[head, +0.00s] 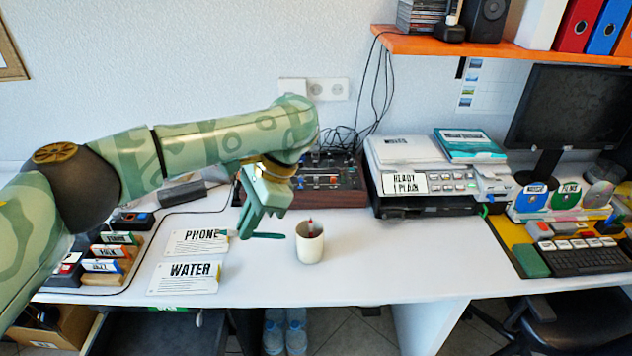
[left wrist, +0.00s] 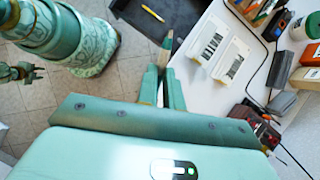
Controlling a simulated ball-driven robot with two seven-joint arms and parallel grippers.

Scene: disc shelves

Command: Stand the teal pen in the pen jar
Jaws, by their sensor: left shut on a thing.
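The teal pen (head: 266,236) is held about level in my left gripper (head: 247,229), above the white desk and just left of the pen jar. In the left wrist view the pen (left wrist: 168,42) sticks out between the tips of my left gripper's fingers (left wrist: 162,72). The pen jar (head: 310,246) is a cream cup, upright on the desk. A red-tipped item (head: 310,225) stands in it. The pen and the jar are apart. I cannot make out the jar in the left wrist view.
Two white cards, PHONE (head: 196,242) and WATER (head: 185,277), lie left of the jar. A mixer box (head: 335,185) stands behind it, and a printer (head: 425,190) stands behind to the right. The desk (head: 400,265) right of the jar is clear.

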